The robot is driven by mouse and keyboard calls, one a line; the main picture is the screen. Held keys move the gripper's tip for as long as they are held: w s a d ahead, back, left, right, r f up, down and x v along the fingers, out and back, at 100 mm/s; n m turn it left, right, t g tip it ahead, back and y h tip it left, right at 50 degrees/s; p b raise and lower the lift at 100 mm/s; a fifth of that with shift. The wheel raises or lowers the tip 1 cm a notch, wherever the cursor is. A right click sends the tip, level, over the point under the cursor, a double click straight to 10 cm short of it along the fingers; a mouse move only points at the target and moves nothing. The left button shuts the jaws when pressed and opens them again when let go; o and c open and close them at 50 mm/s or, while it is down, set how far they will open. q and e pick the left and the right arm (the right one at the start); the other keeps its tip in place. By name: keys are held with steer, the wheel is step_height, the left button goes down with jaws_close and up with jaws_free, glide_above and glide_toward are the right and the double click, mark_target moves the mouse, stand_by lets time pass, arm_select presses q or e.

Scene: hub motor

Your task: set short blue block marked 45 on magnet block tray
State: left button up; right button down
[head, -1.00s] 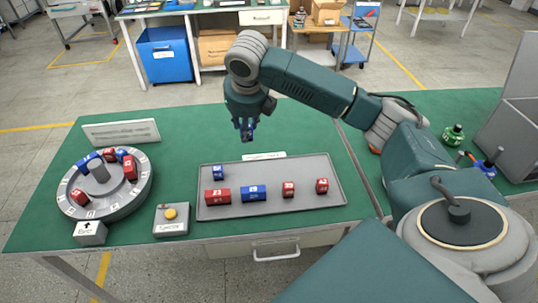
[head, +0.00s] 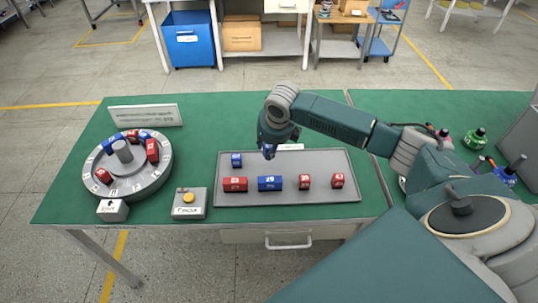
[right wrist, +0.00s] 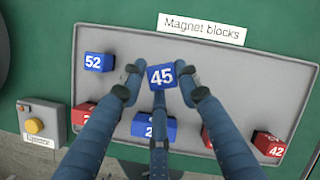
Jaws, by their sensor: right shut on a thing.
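The short blue block marked 45 (right wrist: 161,77) is held between the fingertips of my right gripper (right wrist: 162,84), its number facing the wrist camera. In the head view my right gripper (head: 269,151) is over the back part of the grey magnet block tray (head: 335,162), and the block is barely visible. The block appears to be above the tray floor; contact cannot be told. The tray also shows in the right wrist view (right wrist: 225,85), with its "Magnet blocks" label (right wrist: 201,28) behind the block. My left gripper is not in view.
A blue block marked 52 (right wrist: 98,62) stands left of the gripper on the tray. A front row holds red blocks (head: 235,184) and a long blue block (head: 270,183). The tray's back right is clear. A round hub (head: 128,167) and a yellow-button box (head: 189,203) stand left.

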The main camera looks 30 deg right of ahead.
steer(key=shift+f+p, duration=0.3)
steer(key=shift+f, duration=2.05)
steer(key=c, duration=1.3)
jaws_free()
steer(key=shift+o, duration=0.2)
steer(key=b+v, duration=0.1)
steer(key=v, duration=1.1)
